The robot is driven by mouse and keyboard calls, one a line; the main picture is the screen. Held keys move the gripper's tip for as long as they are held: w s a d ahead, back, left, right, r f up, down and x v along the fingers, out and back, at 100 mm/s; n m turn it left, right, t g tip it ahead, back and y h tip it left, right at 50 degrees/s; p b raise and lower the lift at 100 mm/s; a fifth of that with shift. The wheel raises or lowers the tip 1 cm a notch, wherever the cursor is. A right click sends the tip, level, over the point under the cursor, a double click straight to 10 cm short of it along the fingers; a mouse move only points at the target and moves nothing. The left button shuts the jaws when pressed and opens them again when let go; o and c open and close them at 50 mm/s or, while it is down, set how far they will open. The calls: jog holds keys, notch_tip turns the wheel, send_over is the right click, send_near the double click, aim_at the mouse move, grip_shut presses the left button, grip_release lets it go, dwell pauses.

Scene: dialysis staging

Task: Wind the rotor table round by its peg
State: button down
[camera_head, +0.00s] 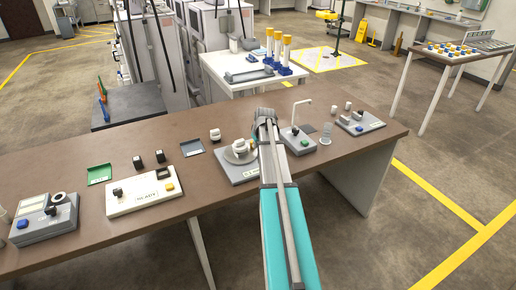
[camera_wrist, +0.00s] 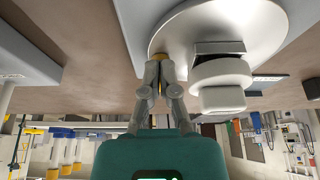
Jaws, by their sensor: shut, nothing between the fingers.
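The rotor table is a pale round disc (camera_head: 230,158) on a grey base plate (camera_head: 240,174) at mid-bench. It also shows large in the wrist view (camera_wrist: 187,34), which looks inverted. A white stepped round piece (camera_wrist: 221,80) is on the disc, to the right of my fingers. My gripper (camera_wrist: 161,62) is shut and empty, with its fingertips at the disc's near edge; I cannot tell whether they touch it. In the head view my arm hides the fingertips and the disc's right side. I cannot make out the peg clearly.
On the brown bench (camera_head: 128,210), a grey box with a curved white spout (camera_head: 297,139) stands close to the right of my arm. A cream control box (camera_head: 145,194) and a dark tray (camera_head: 192,147) are to the left. A white cart (camera_head: 222,62) stands behind.

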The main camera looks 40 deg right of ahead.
jog(key=shift+w, duration=0.15)
jog(key=shift+w+d, duration=0.25)
jog(key=shift+w, duration=0.5)
jog(key=shift+s, duration=0.1)
jog(key=shift+s, duration=0.75)
jog(key=s, duration=0.1)
jog(key=s+r+p, duration=0.1)
jog(key=shift+s, duration=0.4)
jog(key=shift+s+r+p, duration=0.15)
jog(key=shift+r+p, duration=0.55)
jog(key=shift+p, duration=0.05)
jog(key=p+v, duration=0.6)
jog(key=v, duration=0.1)
jog(key=shift+s+d+r+p, duration=0.2)
jog(key=shift+d+p, duration=0.1)
jog(key=shift+p, duration=0.1)
jog(key=shift+a, duration=0.1)
